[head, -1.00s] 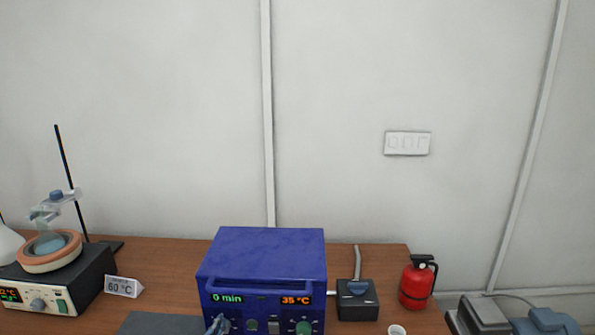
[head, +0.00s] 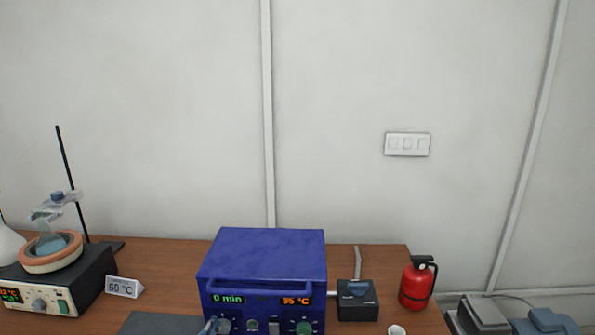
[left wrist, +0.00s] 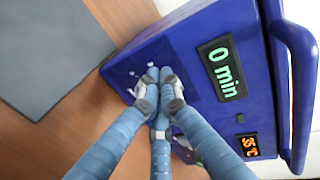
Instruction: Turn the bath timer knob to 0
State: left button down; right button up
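The blue box unit (head: 262,255) stands on the bench in the head view, with a green timer display (head: 228,299) reading "0 min" and an orange display (head: 296,300) reading about 35 °C. A greyish knob (head: 224,326) sits below the timer display. My left gripper (head: 209,327) is at the bottom edge, just left of this knob. In the left wrist view the left gripper (left wrist: 157,84) has its fingertips drawn together in front of the panel, beside the "0 min" display (left wrist: 222,68). The fingers hide the knob there. My right gripper is out of view.
A heating bath (head: 60,285) with a stand and a "60 °C" sign (head: 123,287) is at left. A small dark box (head: 357,302), a white cup (head: 397,331) and a red extinguisher (head: 417,283) are at right.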

pick_arm(q)
jog(key=shift+s+d+f, duration=0.15)
jog(key=shift+s+f, duration=0.1)
jog(key=shift+f, duration=0.25)
jog(key=shift+r+p, duration=0.3)
jog(key=shift+p, duration=0.2)
jog(key=v, duration=0.2)
jog(key=p+v, duration=0.1)
jog(key=v, duration=0.2)
jog(key=shift+s+a+f+p, duration=0.2)
jog(key=shift+s+f+p, duration=0.1)
jog(key=shift+s+p, duration=0.1)
